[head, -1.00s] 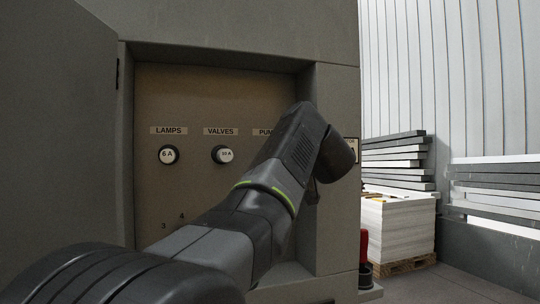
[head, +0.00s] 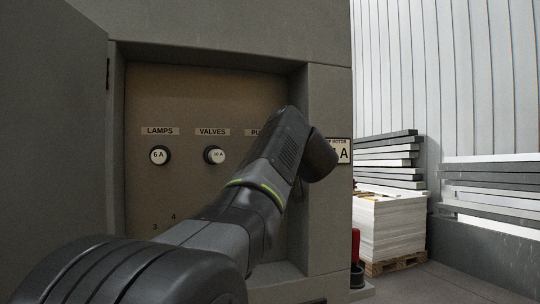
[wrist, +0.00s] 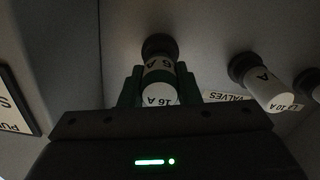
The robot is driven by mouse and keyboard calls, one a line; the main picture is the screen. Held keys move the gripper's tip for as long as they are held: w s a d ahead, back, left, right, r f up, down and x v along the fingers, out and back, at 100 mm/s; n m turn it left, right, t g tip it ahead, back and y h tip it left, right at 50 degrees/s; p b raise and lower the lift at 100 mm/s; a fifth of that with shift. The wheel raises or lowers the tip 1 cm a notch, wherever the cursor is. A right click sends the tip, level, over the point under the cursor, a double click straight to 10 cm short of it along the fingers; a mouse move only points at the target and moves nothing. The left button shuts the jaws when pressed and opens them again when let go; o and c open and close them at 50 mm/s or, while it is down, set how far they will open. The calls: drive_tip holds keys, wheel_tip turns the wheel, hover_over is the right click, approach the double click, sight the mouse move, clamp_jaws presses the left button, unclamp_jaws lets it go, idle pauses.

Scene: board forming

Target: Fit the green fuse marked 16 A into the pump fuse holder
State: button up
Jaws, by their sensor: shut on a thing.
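The fuse marked 16 A (wrist: 159,93), with a white end and a green band, is held between the dark green fingers of my gripper (wrist: 158,86) in the wrist view. My gripper is shut on it. The far end of the fuse meets or overlaps a black round holder (wrist: 158,46) in that view; I cannot tell whether it is seated. In the head view my arm hides the gripper, the fuse and the pump holder. Part of the pump label (head: 256,132) shows beside my arm.
The lamps fuse (head: 159,155) reads 6 A and the valves fuse (head: 215,155) reads 10 A. A plate (head: 340,152) is on the cabinet's right frame. The open cabinet door (head: 50,130) stands at left. Stacked boards (head: 390,165) are at right.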

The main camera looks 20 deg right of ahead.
drive_tip(key=shift+w, duration=0.65)
drive_tip(key=o, duration=1)
drive_tip(key=shift+o, duration=0.2)
drive_tip(key=s, duration=1.3)
drive_tip(key=shift+s+d, duration=0.2)
drive_tip(key=shift+s, duration=0.2)
drive_tip(key=shift+w, duration=0.1)
drive_tip(key=w, duration=1.3)
drive_tip(key=shift+w+a, duration=0.25)
drive_tip(key=shift+w, duration=0.1)
drive_tip(key=shift+s, duration=0.25)
drive_tip(key=shift+s, duration=0.1)
